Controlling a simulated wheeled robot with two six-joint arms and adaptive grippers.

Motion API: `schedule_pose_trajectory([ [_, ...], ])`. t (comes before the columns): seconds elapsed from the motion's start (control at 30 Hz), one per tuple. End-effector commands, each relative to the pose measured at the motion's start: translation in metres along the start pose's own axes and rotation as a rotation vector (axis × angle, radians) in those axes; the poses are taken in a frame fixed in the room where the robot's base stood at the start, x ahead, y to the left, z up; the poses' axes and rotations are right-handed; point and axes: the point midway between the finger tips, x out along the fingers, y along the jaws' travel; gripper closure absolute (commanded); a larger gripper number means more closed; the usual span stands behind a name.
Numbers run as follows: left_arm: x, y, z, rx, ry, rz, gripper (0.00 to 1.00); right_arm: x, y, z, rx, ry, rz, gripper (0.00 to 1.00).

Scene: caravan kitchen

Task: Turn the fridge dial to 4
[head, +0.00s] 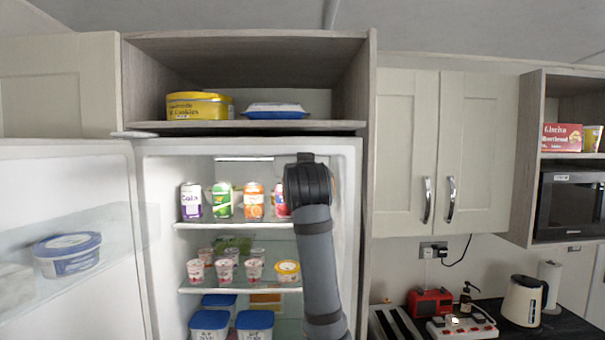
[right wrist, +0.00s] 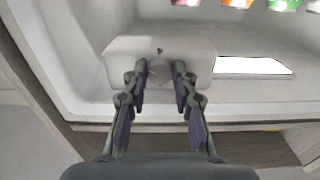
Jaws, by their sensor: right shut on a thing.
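The fridge dial (right wrist: 160,73) is a small round pale knob on a white housing (right wrist: 120,48) inside the fridge. In the right wrist view my right gripper (right wrist: 161,70) has one finger on each side of the dial and is shut on it. A small dark mark shows on the housing just above the dial. I cannot read any numbers or tell the setting. In the head view my right arm reaches into the open fridge (head: 350,200) and hides the dial and the gripper. My left gripper is not in view.
The fridge door (head: 70,180) stands open at the left, with a blue-lidded tub (head: 67,255) on its shelf. Drink cans (head: 222,200) stand on the top shelf, with yogurt pots (head: 225,270) below. A cupboard shelf (head: 250,125) is just above the fridge.

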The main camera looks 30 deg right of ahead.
Motion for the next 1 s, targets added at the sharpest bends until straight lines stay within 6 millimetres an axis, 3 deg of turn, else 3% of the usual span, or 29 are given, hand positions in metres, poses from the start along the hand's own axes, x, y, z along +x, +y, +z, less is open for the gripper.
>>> schedule_pose_trajectory([
  [0.27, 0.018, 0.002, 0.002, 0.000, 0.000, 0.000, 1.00, -0.001, 0.000, 0.003, 0.151, 0.003, 0.000, 1.00],
  [1.0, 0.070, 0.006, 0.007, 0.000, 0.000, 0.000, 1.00, -0.001, -0.001, 0.002, 0.811, 0.002, -0.001, 1.00],
])
